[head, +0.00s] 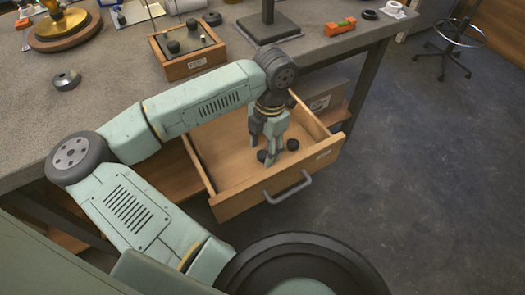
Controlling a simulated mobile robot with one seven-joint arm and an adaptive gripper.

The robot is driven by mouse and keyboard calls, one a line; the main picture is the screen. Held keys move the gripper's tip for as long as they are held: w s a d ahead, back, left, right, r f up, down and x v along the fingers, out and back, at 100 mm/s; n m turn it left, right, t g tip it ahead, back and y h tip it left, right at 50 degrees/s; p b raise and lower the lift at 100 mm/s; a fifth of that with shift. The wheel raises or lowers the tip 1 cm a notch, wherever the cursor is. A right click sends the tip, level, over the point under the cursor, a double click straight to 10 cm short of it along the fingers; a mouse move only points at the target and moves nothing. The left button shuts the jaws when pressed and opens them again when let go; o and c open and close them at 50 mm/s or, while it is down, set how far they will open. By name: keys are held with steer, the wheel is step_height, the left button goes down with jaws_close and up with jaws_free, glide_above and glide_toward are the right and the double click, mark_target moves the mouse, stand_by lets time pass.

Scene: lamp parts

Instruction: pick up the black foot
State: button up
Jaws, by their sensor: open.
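An open wooden drawer (232,205) holds small round black pieces that look like feet. One black foot (262,156) is at my gripper's fingertips, partly hidden by a finger. Another black foot (292,145) lies to the right of the gripper, apart from it. My gripper (263,152) points down into the drawer with its fingers apart. I cannot tell whether the nearer foot is between the fingers or just behind one, or whether they touch it.
The drawer walls and front handle (288,188) surround the gripper closely. On the grey bench (115,105) stand a wooden box (190,66) with dark parts, a dark disc (66,80), a black stand (268,27) and an orange level (340,27).

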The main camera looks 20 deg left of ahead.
steer(key=shift+s+f, duration=0.1)
steer(key=shift+f, duration=0.75)
steer(key=c, duration=1)
steer(key=shift+o, duration=0.2)
steer(key=shift+r, duration=0.15)
